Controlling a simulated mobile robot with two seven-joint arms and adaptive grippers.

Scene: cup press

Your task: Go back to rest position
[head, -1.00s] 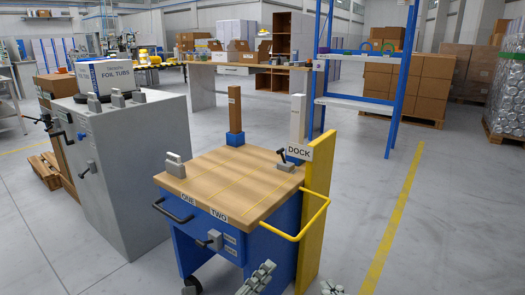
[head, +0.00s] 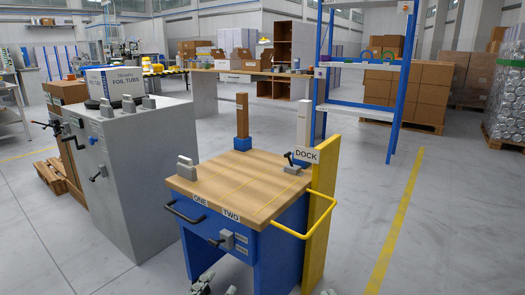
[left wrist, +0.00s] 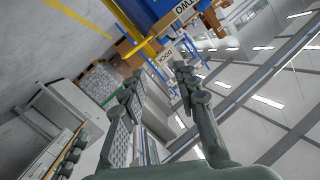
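My left gripper (head: 215,287) shows at the bottom edge of the head view, in front of the lower part of the blue cart. Its two fingers stand apart with nothing between them in the left wrist view (left wrist: 156,85). Only a tip of my right gripper (head: 328,292) shows at the bottom edge of the head view, so its opening is hidden. The cart with a wooden top (head: 240,182) stands ahead, with labels ONE and TWO on its front edge. Neither gripper is seen touching it.
A yellow rail (head: 306,222) and a yellow post (head: 322,210) with a DOCK sign (head: 306,155) flank the cart's right side. A grey cabinet (head: 140,165) carrying a FOIL TUBS box stands at left. Floor right of the post is clear, with a yellow line (head: 398,220).

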